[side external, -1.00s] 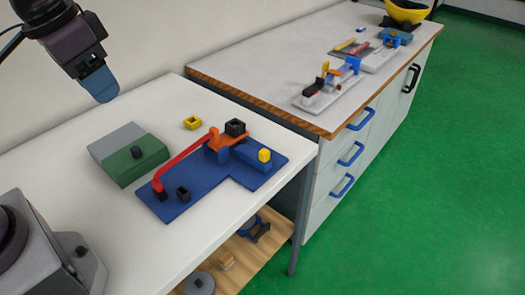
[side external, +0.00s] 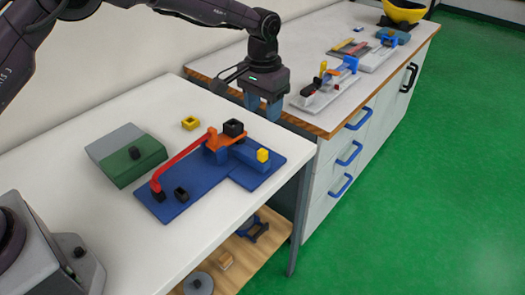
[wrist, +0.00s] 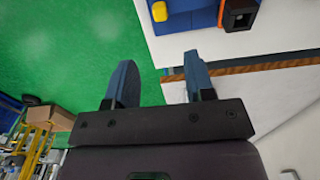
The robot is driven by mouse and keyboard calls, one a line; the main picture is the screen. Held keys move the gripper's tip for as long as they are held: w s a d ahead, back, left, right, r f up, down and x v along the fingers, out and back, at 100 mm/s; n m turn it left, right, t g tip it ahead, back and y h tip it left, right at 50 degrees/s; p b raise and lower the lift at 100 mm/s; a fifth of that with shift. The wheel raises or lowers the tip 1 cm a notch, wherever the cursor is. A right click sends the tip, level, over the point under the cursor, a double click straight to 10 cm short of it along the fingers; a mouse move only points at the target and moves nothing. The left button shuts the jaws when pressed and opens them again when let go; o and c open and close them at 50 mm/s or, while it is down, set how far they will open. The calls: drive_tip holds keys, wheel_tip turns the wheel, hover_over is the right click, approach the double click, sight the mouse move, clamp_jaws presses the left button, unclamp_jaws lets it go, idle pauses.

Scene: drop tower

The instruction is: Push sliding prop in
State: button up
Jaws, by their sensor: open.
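The drop tower stands on a blue base plate (side external: 172,208) on the white table. A red ramp (side external: 183,159) rises from its left end to an orange part (side external: 212,138). A black open-topped square piece (side external: 233,128) sits on top. A blue bar (side external: 243,154) extends right to a yellow block (side external: 262,155); I cannot tell for certain which piece is the sliding prop. The yellow block (wrist: 160,11) and part of the orange part (wrist: 238,13) show at the wrist view's top edge. My gripper (side external: 262,108) is open and empty, above and behind the yellow block, apart from it.
A second bench (side external: 290,60) with tools (side external: 325,88) stands behind and right. The table's right edge is close to the base plate.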

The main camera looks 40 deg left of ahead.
sight(262, 151)
wheel_tip(262, 151, down, 13)
drive_tip(key=shift+s+r, duration=0.1)
idle(0.3)
